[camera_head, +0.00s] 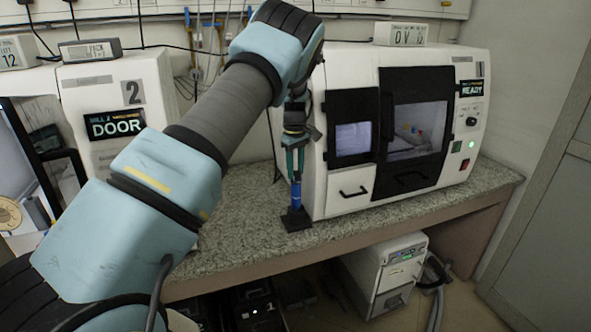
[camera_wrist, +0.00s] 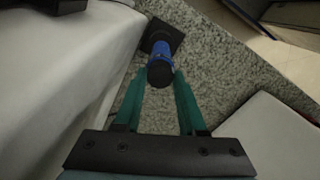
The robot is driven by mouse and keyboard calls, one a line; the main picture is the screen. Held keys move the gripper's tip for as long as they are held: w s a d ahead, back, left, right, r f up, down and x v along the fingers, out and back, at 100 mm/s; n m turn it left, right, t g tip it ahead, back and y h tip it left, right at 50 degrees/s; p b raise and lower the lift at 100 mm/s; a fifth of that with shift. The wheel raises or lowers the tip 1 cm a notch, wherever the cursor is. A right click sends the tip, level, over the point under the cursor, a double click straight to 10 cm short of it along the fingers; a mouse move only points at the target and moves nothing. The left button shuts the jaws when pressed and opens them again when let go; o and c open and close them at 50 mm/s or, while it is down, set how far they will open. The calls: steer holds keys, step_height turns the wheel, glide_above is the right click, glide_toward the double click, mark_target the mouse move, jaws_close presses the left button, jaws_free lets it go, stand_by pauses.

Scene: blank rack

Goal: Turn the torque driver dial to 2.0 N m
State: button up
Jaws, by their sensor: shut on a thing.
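The torque driver (camera_head: 296,194) has a blue body and stands upright on a square black base (camera_head: 296,220) at the bench's front edge, just left of the white machine. In the wrist view the driver (camera_wrist: 161,55) is seen from above, with its dark round top facing the camera. My gripper (camera_head: 295,174) points down over the driver. Its teal fingertips (camera_wrist: 161,79) lie on either side of the dark top and are shut on it. The dial's scale and setting cannot be read in either view.
The white machine (camera_head: 347,188) with dark windows stands close to the right of my gripper. Another white machine (camera_head: 122,160) marked 2 stands at the left. A white box unit (camera_head: 385,270) sits below the bench.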

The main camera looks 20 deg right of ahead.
jaws_close()
steer(key=m+b, duration=0.2)
steer(key=m, duration=0.1)
steer(key=shift+f, duration=0.1)
steer(key=m+b, duration=0.2)
steer(key=m, duration=0.2)
steer(key=shift+m+b, duration=0.3)
steer(key=shift+b, duration=0.05)
steer(key=m+b, duration=0.1)
steer(key=m, duration=0.3)
steer(key=shift+d, duration=0.1)
steer(key=shift+m+b, duration=0.3)
steer(key=shift+m, duration=1.8)
